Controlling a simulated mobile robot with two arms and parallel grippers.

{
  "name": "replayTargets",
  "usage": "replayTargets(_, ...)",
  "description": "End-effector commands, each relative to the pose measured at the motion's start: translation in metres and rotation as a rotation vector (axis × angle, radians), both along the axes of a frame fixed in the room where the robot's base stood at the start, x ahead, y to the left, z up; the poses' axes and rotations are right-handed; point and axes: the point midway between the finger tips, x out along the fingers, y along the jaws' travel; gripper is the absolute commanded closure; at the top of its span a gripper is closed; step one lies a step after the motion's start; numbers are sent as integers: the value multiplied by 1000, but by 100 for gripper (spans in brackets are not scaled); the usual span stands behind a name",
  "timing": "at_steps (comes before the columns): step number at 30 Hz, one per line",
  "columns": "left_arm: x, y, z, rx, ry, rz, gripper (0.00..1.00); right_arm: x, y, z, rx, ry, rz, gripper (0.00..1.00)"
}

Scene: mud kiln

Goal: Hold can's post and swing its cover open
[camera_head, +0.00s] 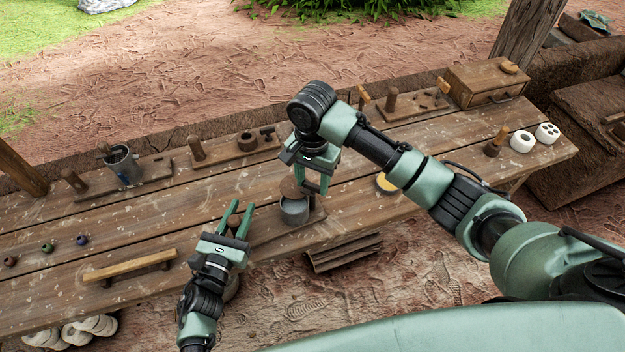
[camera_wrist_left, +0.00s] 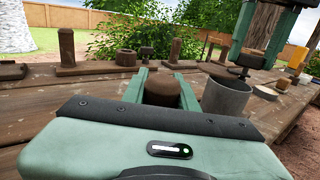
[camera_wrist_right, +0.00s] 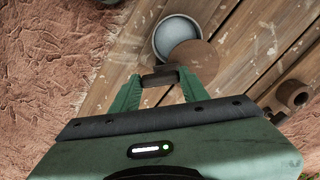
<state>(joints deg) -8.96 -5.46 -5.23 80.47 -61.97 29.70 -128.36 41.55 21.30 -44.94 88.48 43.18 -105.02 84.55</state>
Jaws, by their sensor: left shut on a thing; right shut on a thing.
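The grey can (camera_head: 295,212) stands on a wooden board (camera_head: 268,238) near the table's front edge. My left gripper (camera_head: 238,215) is shut on the brown round-topped post (camera_wrist_left: 162,92) beside the can; the can also shows in the left wrist view (camera_wrist_left: 227,97). My right gripper (camera_head: 312,185) comes from above and is shut on the dark tab (camera_wrist_right: 160,78) of the round brown cover (camera_wrist_right: 196,62). The cover is off to one side of the can's mouth, and part of the grey inside (camera_wrist_right: 175,36) shows in the right wrist view.
Boards with pegs and small pots (camera_head: 246,142) line the table's back. A grey cup (camera_head: 122,165) stands at the back left and a wooden box (camera_head: 485,82) at the back right. A wooden bar handle (camera_head: 130,264) lies front left. A yellow round thing (camera_head: 386,183) lies right of the can.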

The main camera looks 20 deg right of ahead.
Motion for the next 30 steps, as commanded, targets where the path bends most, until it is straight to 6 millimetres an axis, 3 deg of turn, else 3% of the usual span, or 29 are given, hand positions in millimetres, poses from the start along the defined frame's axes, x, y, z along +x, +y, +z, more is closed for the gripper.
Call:
replayTargets(18,0,0,-1,2,2,0,100,0,1,1,3,1,-566,100)
replayTargets(30,-1,0,-1,2,2,0,100,1,0,1,2,-2,-783,100)
